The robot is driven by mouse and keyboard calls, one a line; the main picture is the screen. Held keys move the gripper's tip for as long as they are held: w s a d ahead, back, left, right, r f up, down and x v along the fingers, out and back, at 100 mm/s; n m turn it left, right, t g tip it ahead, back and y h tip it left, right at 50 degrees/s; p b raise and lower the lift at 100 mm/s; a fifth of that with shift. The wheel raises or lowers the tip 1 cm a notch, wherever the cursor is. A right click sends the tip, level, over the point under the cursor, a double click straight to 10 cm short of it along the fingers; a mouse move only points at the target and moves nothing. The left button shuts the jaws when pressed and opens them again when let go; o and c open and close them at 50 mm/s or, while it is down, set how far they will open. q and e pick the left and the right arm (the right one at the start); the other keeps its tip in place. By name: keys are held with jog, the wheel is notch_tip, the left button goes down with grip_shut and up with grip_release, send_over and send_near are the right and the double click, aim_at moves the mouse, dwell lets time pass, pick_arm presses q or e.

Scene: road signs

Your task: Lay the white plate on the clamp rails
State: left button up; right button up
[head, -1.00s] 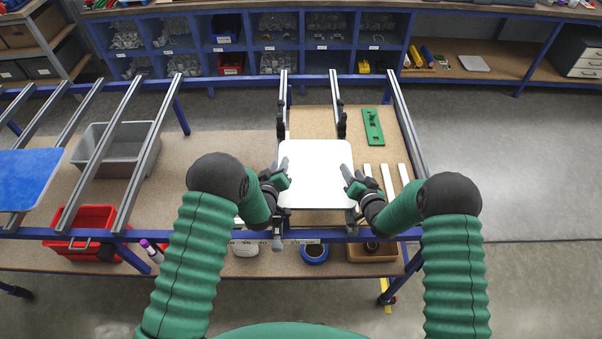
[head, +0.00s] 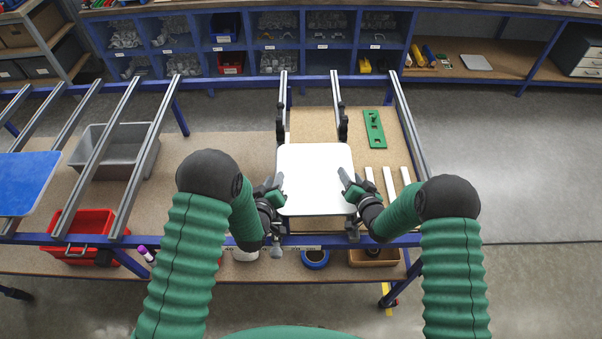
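The white plate (head: 315,180) lies flat over the two clamp rails, between my grippers. It covers the middle stretch of the left clamp rail (head: 283,92) and the right clamp rail (head: 337,92). My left gripper (head: 279,190) is at the plate's left edge with its fingers spread. My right gripper (head: 344,184) is at the right edge with its fingers spread. Both sets of fingertips overlap the plate's edges in the picture. Whether they touch it I cannot tell. Contact between plate and rails is hidden under the plate.
Black clamps (head: 343,126) stand on the rails behind the plate. A green part (head: 375,129) and pale strips (head: 389,184) lie to the right. A blue panel (head: 22,182), a grey bin (head: 101,152) and a red bin (head: 83,232) are at left.

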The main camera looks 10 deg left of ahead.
jog(key=shift+s+a+r, duration=0.4)
jog(key=shift+s+r, duration=0.05)
jog(key=shift+s, duration=0.05)
pick_arm(q)
jog(key=v, duration=0.4)
jog(key=shift+w+d+r, duration=0.1)
jog(key=shift+d+r, duration=0.1)
jog(key=shift+r, duration=0.2)
pick_arm(e)
jog(key=shift+w+d+f, duration=0.1)
jog(key=shift+d, duration=0.15)
pick_arm(q)
jog(key=shift+w+d, duration=0.1)
jog(key=shift+d, duration=0.2)
pick_arm(e)
jog(key=o, duration=0.3)
jog(key=shift+w+d, duration=0.1)
jog(key=shift+d, duration=0.2)
pick_arm(q)
jog(key=shift+a, duration=0.3)
pick_arm(e)
jog(key=o, duration=0.8)
jog(key=shift+a, duration=0.25)
jog(key=shift+c, duration=0.2)
pick_arm(q)
jog(key=shift+a, duration=0.15)
pick_arm(e)
jog(key=shift+a, duration=0.1)
